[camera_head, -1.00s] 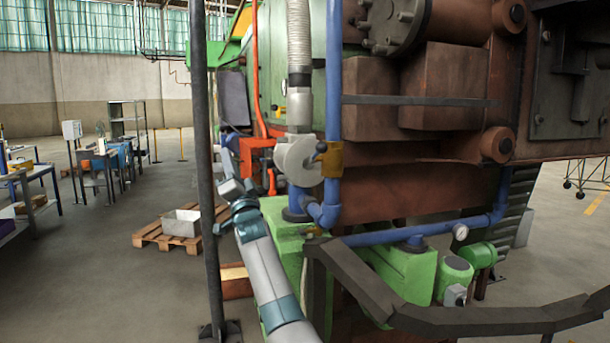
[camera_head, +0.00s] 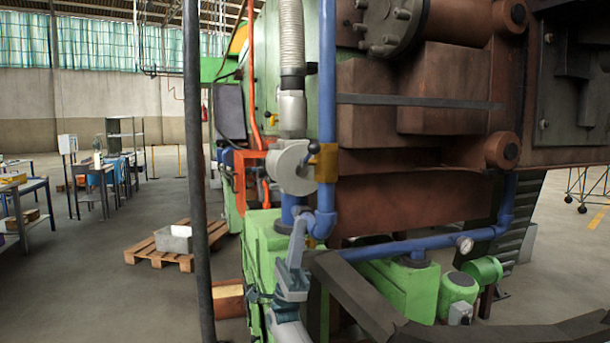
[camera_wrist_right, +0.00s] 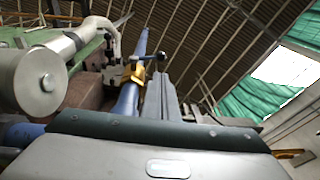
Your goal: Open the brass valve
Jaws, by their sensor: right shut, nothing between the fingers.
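The brass valve (camera_head: 327,162) sits on the upright blue pipe (camera_head: 327,80) in the head view. Its dark lever with a round knob (camera_head: 313,148) sticks out at its upper left. In the right wrist view the brass valve (camera_wrist_right: 133,73) and its knob (camera_wrist_right: 161,56) lie beyond the fingers. My right gripper (camera_head: 300,225) points upward below and a little left of the valve, apart from it. Its fingers, also in the right wrist view (camera_wrist_right: 160,85), are shut and empty. My left gripper is not in view.
A round grey metal housing (camera_head: 291,168) sits just left of the valve, under a ribbed hose (camera_head: 291,45). A dark upright post (camera_head: 196,150) stands left. A dark curved rail (camera_head: 360,300) crosses the lower right. A pallet (camera_head: 160,252) lies on the floor.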

